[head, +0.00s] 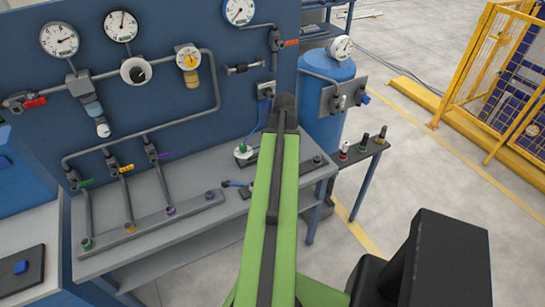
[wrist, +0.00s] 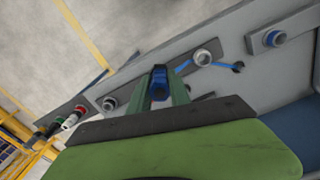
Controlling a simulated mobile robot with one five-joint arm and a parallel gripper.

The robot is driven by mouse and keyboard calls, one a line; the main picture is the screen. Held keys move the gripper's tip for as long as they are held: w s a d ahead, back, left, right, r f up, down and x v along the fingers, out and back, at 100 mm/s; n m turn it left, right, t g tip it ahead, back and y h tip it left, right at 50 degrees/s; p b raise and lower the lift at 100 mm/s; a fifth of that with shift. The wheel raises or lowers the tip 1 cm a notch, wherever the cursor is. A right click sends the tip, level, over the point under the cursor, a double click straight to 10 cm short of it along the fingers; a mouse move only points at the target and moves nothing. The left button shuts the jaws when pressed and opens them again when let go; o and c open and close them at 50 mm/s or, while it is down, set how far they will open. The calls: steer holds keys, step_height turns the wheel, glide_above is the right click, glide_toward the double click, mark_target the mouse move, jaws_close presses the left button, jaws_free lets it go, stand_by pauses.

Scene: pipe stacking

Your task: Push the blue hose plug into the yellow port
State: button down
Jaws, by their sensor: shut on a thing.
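My gripper (wrist: 160,90) is shut on a blue plug (wrist: 158,83), which sits between its two green fingers in the wrist view. In the head view my green arm reaches over the bench, and its dark end (head: 284,104) hides the plug. A yellow-ringed port (head: 130,228) stands on the bench rail at the left, between a green-ringed port (head: 88,243) and a purple-ringed port (head: 170,211). It is well to the left of my gripper and does not show in the wrist view.
A blue-ringed port (head: 209,195) ends the rail. A grey ring fitting (wrist: 203,58) with blue pieces beside it lies near my gripper. A small rack (head: 360,150) holds several plugs at the right. The blue panel (head: 225,80) carries gauges and pipes. A blue tank (head: 325,110) stands behind.

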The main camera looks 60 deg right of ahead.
steer(key=shift+s, duration=0.1)
step_height(320, 180, up, 8)
steer(key=p, duration=0.8)
steer(key=shift+r, duration=0.15)
